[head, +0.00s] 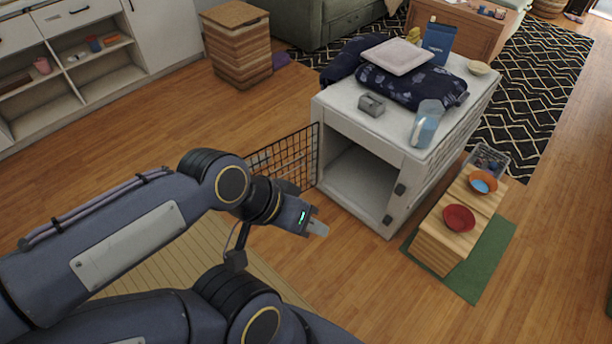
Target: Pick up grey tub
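A small grey tub (371,104) sits on top of the white pet crate (335,111), near its front left part. It looks upright and boxy. My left gripper (316,228) is in front of the crate's open doorway, lower in the picture than the tub and apart from it. Its light grey fingertips are seen from the side and overlap, so the gap between them cannot be judged. Nothing shows held in it. My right gripper is out of view.
The wire door (285,160) swings out left. A wooden stand (446,234) with bowls is at right.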

